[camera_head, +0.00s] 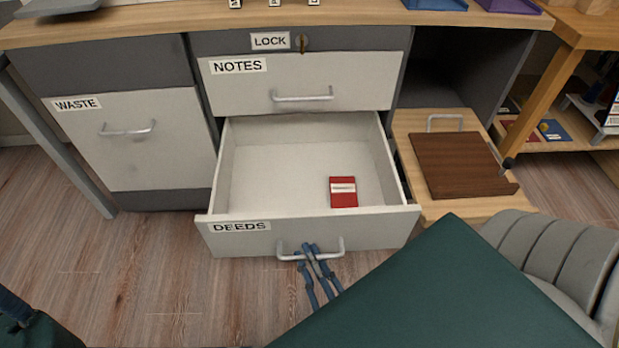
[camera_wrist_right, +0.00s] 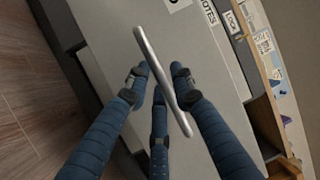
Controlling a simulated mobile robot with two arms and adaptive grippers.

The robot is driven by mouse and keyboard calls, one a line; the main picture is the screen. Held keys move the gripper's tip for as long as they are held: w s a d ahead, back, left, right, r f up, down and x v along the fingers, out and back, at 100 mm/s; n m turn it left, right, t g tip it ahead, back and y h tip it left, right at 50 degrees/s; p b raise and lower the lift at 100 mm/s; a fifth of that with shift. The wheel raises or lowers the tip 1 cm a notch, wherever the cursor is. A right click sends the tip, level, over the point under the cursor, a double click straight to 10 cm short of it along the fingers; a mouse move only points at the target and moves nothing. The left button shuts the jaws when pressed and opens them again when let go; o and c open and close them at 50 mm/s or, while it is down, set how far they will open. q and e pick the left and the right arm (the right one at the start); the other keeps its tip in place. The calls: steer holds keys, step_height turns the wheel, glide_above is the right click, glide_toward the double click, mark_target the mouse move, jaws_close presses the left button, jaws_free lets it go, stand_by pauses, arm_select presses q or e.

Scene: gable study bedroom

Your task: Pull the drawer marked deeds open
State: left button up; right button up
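The drawer marked deeds (camera_head: 222,241) is the lowest drawer in the middle of the desk. It stands well out, with its inside in view. A red booklet (camera_head: 343,199) with a white label lies on its floor. Its grey bar handle (camera_head: 288,256) is on the front and also crosses the right wrist view (camera_wrist_right: 150,52). My right gripper (camera_head: 312,249) has blue fingers drawn in close around the handle, one on each side in the wrist view (camera_wrist_right: 160,71). Whether they press on it firmly is hard to see.
The notes drawer (camera_head: 370,79) above is shut, under a lock with a key (camera_head: 302,43). The waste front (camera_head: 160,160) at left is shut. A grey chair (camera_head: 560,255) is at lower right. Floor (camera_head: 160,270) at front left is clear.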

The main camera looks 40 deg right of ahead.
steer(key=v, duration=1.2)
